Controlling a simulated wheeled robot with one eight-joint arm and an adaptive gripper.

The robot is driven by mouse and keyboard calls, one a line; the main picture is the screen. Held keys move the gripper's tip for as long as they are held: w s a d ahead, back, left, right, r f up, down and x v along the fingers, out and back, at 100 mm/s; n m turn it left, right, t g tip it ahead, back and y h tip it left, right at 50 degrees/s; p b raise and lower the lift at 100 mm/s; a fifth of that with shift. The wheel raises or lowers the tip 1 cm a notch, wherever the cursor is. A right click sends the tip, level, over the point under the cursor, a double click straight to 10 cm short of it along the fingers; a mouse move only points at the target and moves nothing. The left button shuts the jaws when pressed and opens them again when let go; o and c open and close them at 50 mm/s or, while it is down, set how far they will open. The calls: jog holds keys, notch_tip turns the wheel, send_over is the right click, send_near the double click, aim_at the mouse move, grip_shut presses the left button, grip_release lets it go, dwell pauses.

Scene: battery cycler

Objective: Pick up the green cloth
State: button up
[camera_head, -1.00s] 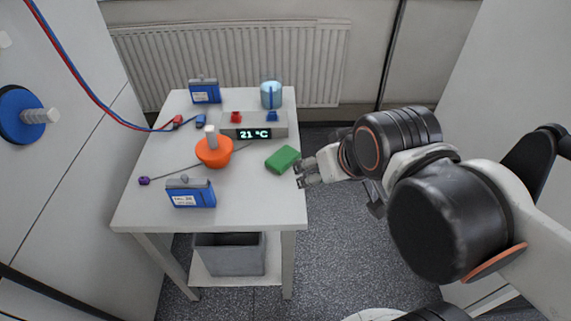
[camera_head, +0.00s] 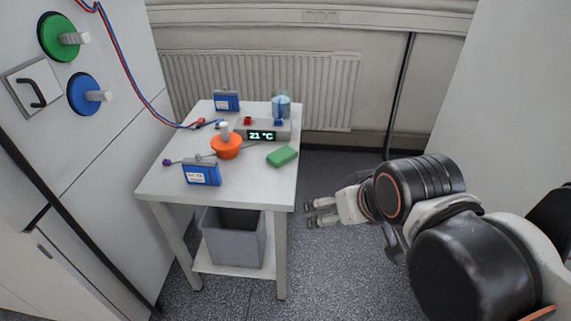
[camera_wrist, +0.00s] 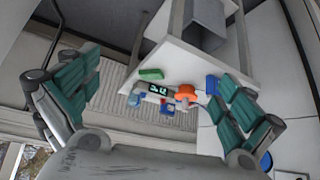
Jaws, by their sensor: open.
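The green cloth (camera_head: 282,156) is a small folded block lying flat near the right edge of the white table (camera_head: 240,183). It also shows in the wrist view (camera_wrist: 151,74), small and some way off between the fingers. My gripper (camera_head: 309,213) is open and empty, to the right of the table and apart from the cloth. In the wrist view my gripper (camera_wrist: 158,103) has its two green-padded fingers spread wide, with the table between them.
On the table are an orange bowl-like object (camera_head: 227,149), two blue packs (camera_head: 201,173) (camera_head: 227,101), a display unit (camera_head: 281,131) reading 21 °C and a clear blue container (camera_head: 281,107). A grey bin (camera_head: 234,239) stands on the lower shelf. Floor right of the table is clear.

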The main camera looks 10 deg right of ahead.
jog(key=w+d+r+t+p, duration=0.1)
jog(key=w+d+r+t, duration=0.35)
jog(key=w, duration=0.75)
jog(key=w+d+r+t+h, duration=0.1)
jog(key=w+d+r+t, duration=0.2)
jog(key=w+r, duration=0.55)
jog(key=w+d+r+t+p, duration=0.15)
jog(key=w+d+t, duration=0.25)
jog(key=w, duration=1.1)
jog(key=w+a+f+n+y, duration=0.1)
jog(key=w+f+n+y, duration=0.2)
jog(key=f, duration=0.2)
jog(key=w+a+f+n+y, duration=0.1)
jog(key=w+f+n+y, duration=0.1)
jog(key=f+y, duration=0.3)
jog(key=n+g+y, duration=0.2)
jog(key=n+g, duration=0.1)
jog(key=g, duration=0.4)
send_near(285, 155)
jog(key=shift+w+a+f+b, duration=0.9)
jog(key=shift+w+f+b, duration=0.05)
jog(key=shift+w+b, duration=0.25)
jog(key=shift+r+b+x, duration=0.2)
jog(key=shift+b+x, duration=0.4)
jog(key=shift+x, duration=0.85)
jog(key=shift+r+b+x, duration=0.25)
jog(key=shift+b+x, duration=0.35)
jog(key=shift+x, duration=0.85)
jog(key=shift+r, duration=0.1)
